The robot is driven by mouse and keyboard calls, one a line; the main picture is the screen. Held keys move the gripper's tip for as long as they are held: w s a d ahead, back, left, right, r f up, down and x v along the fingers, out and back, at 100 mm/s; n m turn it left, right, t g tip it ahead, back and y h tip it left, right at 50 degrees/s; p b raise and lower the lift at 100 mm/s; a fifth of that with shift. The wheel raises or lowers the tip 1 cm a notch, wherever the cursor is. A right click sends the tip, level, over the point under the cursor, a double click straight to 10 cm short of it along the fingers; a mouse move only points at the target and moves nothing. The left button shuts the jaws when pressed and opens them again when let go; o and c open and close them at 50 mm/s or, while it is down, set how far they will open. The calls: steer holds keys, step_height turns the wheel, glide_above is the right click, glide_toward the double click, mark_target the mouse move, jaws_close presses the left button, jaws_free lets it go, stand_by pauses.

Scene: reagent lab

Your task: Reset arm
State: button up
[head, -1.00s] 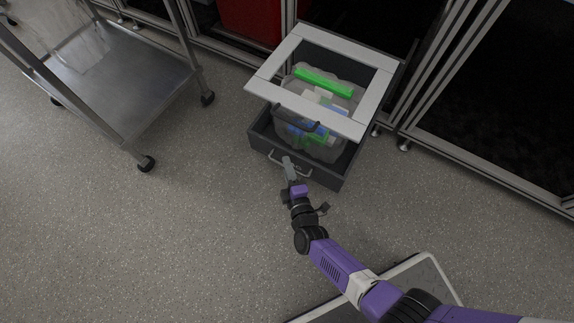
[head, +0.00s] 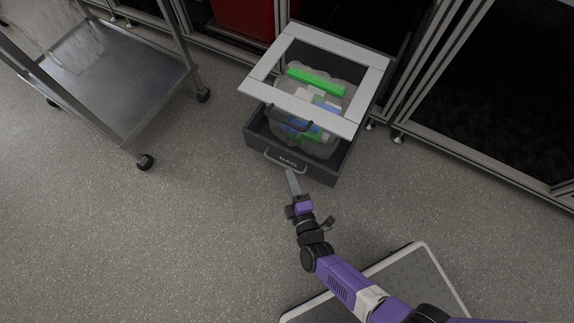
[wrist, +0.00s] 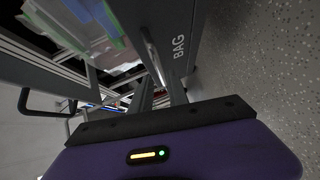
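My arm, purple and black, reaches up from the bottom right in the head view. My gripper (head: 293,184) is just in front of the dark drawer (head: 258,143), near its handle, with a small gap between them. The drawer front marked BAG (wrist: 178,47) is close ahead there. The drawer stands pulled out, with a clear bag (head: 322,148) of green, white and blue items in it.
A white frame top (head: 312,111) sits over the drawer cabinet. A steel cart (head: 120,90) on casters stands at left. Metal-framed dark enclosures (head: 480,95) line the back and right.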

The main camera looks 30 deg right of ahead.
steer(key=shift+s, duration=0.45)
stand_by(0.3)
